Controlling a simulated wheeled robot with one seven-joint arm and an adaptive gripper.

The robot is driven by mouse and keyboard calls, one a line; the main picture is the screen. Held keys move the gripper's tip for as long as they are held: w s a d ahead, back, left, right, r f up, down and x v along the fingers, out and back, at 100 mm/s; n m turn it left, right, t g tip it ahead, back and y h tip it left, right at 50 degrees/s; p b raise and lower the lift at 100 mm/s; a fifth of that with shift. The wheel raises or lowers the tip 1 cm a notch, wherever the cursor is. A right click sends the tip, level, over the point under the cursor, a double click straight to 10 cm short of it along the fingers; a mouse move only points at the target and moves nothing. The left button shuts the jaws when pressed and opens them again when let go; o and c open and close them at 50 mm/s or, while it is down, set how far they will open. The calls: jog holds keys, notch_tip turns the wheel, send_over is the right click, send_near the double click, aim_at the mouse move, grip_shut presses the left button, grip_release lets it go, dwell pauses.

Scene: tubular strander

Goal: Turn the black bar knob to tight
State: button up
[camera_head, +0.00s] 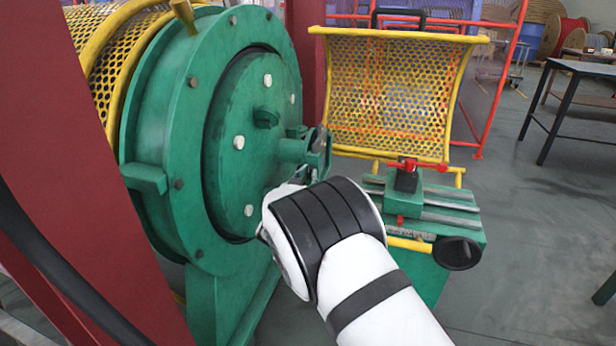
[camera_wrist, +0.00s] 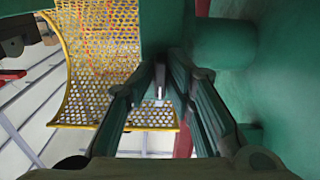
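My gripper (camera_head: 322,150) is at the hub of the round green end plate (camera_head: 228,170), mostly hidden behind my white wrist in the head view. A dark, bar-like piece (camera_head: 318,140) shows at the hub beside the gripper; I cannot tell whether it is the black bar knob or part of my gripper. In the wrist view, the fingers (camera_wrist: 165,70) run forward and come close together beside green metal. A small pale grey piece (camera_wrist: 159,93) shows between them. What lies at the fingertips is too dark to make out, and no tight mark is readable.
A green stub (camera_wrist: 222,42) is close to the right finger in the wrist view. A raised yellow mesh guard (camera_head: 390,95) stands behind the hub. A green slide with a red handle (camera_head: 415,164) and a black round pad (camera_head: 457,253) lies to the right. Open floor extends beyond.

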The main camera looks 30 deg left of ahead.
jog(key=shift+w+r, duration=0.1)
jog(key=shift+r, duration=0.15)
jog(key=shift+s+d, duration=0.1)
jog(key=shift+s, duration=0.25)
jog(key=v, duration=1.1)
jog(key=shift+s, duration=0.15)
jog(key=shift+f, duration=0.15)
